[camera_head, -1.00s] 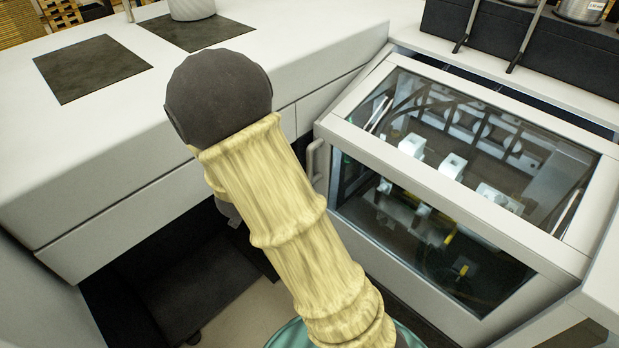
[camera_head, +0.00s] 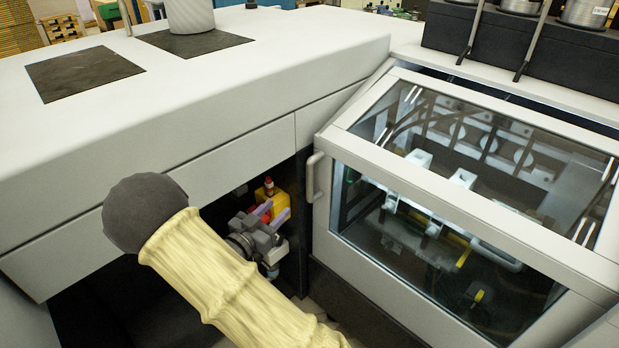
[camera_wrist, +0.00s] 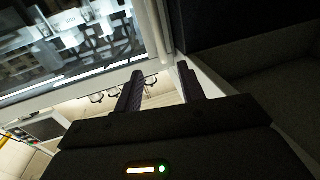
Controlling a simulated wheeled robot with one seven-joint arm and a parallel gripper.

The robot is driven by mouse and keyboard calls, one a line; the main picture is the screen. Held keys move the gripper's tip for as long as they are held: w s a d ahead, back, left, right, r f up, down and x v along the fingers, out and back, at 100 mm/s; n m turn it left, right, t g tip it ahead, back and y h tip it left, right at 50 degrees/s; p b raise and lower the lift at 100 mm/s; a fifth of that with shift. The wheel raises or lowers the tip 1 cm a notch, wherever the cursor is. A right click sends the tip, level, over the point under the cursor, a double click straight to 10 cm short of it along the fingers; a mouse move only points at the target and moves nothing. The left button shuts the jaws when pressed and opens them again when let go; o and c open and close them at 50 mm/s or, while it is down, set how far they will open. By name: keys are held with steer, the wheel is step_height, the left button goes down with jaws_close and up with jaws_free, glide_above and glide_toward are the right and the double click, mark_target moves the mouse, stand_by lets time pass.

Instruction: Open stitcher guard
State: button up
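The stitcher guard (camera_head: 440,205) is a pale frame with clear panels at the right of the head view. It is shut, and stitching parts show through its glass. Its pale upright handle (camera_head: 311,178) is on its left side edge. My gripper (camera_head: 272,210) is low in the gap just left of the handle, apart from it in the picture. In the wrist view my gripper (camera_wrist: 159,84) has its two dark fingers spread with nothing between them. The guard's glass (camera_wrist: 70,45) fills the upper left there, and a pale edge lies beyond the fingertips; I cannot tell whether it includes the handle.
A white machine housing (camera_head: 200,110) with dark square pads stands left of the guard, close above my arm. A yellow and red part (camera_head: 271,196) is behind my gripper in the dark gap. A black unit with spools (camera_head: 530,40) stands behind the guard.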

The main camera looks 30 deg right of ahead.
mark_target(308, 179)
steer(key=x, duration=1.6)
steer(key=shift+w+d+p, duration=0.2)
steer(key=shift+d+p, duration=0.1)
steer(key=shift+p, duration=0.05)
jaws_close()
